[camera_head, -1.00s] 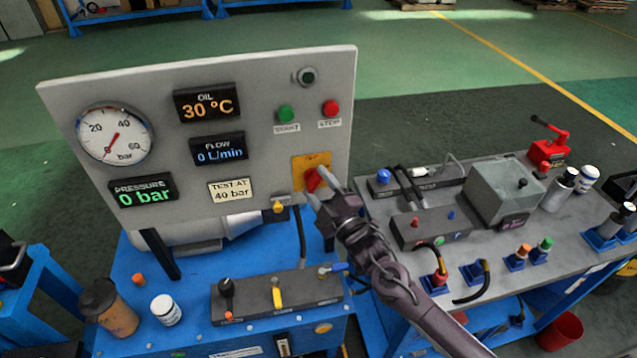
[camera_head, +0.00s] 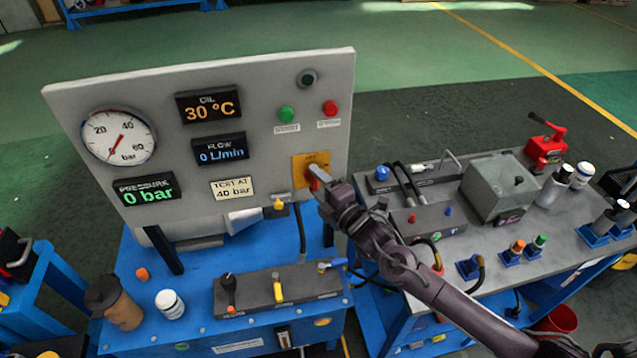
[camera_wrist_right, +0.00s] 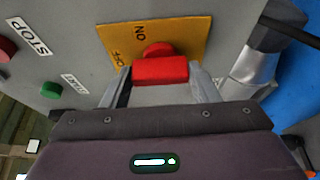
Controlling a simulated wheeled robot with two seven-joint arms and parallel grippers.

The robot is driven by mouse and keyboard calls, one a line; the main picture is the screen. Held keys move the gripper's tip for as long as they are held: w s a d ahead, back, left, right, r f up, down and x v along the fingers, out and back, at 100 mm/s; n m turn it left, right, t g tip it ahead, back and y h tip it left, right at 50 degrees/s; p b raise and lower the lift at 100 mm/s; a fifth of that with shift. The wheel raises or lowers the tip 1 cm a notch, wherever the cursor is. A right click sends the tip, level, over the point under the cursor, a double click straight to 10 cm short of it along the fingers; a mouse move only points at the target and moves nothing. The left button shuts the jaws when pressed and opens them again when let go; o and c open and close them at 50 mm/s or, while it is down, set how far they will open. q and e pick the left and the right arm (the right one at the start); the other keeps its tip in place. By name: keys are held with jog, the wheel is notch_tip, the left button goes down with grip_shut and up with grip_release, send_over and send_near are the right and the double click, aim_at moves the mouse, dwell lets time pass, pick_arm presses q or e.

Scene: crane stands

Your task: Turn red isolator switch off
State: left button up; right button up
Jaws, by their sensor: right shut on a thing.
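The red isolator switch (camera_head: 312,180) sits on a yellow plate (camera_head: 322,160) at the lower right of the grey panel, partly hidden by my right gripper. In the right wrist view, the red handle (camera_wrist_right: 160,71) lies between the two fingers, with "ON" and "OFF" lettering on the yellow plate (camera_wrist_right: 185,36) behind it. My right gripper (camera_head: 322,191) is shut on the handle, and its fingers (camera_wrist_right: 161,85) touch both ends of it. My left gripper does not show.
The grey panel (camera_head: 255,75) carries a gauge (camera_head: 119,135), displays, a green start button (camera_head: 286,114) and a red stop button (camera_head: 330,108). A blue bench (camera_head: 190,290) with a lever block (camera_head: 255,291) stands below. A grey table (camera_head: 450,255) with fittings is on the right.

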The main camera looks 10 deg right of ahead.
jog(key=shift+f, duration=0.1)
jog(key=o, duration=1)
jog(key=b+v, duration=0.2)
jog(key=v, duration=0.6)
